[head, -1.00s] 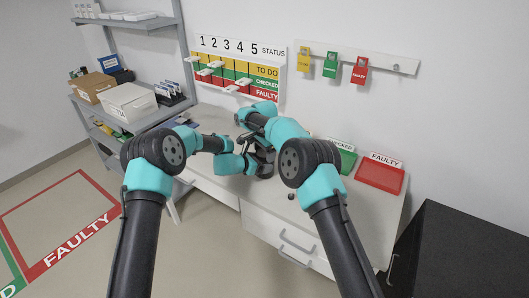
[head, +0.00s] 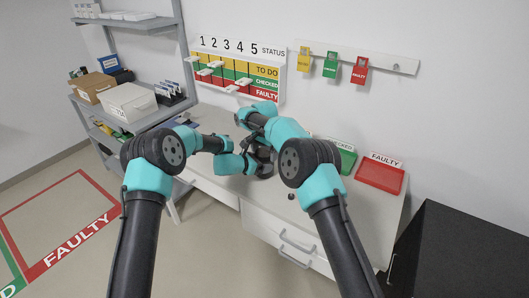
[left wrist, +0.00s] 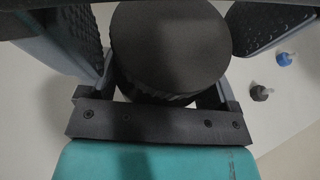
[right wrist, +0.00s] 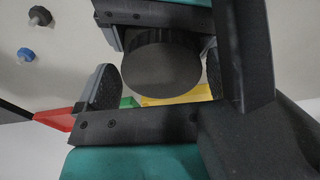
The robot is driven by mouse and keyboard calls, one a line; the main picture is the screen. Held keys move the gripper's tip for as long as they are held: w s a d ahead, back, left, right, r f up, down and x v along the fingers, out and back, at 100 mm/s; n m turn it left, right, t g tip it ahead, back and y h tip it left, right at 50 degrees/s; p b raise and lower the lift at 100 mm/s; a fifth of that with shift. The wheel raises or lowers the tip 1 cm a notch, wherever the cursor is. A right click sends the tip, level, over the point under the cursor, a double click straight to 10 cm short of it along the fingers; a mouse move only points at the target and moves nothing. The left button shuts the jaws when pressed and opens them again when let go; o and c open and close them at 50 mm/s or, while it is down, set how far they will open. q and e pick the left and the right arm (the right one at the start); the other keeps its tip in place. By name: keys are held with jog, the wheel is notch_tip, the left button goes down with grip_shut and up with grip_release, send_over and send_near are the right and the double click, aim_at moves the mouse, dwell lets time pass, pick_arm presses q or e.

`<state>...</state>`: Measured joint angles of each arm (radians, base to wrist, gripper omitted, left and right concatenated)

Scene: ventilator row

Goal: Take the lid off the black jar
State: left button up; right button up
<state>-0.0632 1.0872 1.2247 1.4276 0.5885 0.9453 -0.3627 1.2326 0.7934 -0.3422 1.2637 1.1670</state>
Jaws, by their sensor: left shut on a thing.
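The black jar (left wrist: 170,45) shows in the left wrist view as a smooth dark disc with a ribbed side below it. My left gripper (left wrist: 168,82) is shut on it. In the right wrist view a round black end of the jar (right wrist: 160,70) faces the camera, with ribbing above. My right gripper (right wrist: 160,85) is open, its pads on either side of this end with small gaps. I cannot tell the seam between lid and jar. In the head view both grippers (head: 262,158) meet over the bench, and my arms mostly hide the jar.
The bench holds a green CHECKED tray (head: 347,162) and a red FAULTY tray (head: 380,175) to the right. A blue knob-like piece (left wrist: 284,59) and a dark one (left wrist: 262,93) lie on the bench beside the grippers. A shelf with boxes (head: 130,103) stands left.

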jog(key=shift+o, duration=0.3)
jog(key=shift+r, duration=2.25)
jog(key=shift+r+m, duration=1.7)
jog(key=shift+r, duration=0.05)
jog(key=shift+f, duration=4)
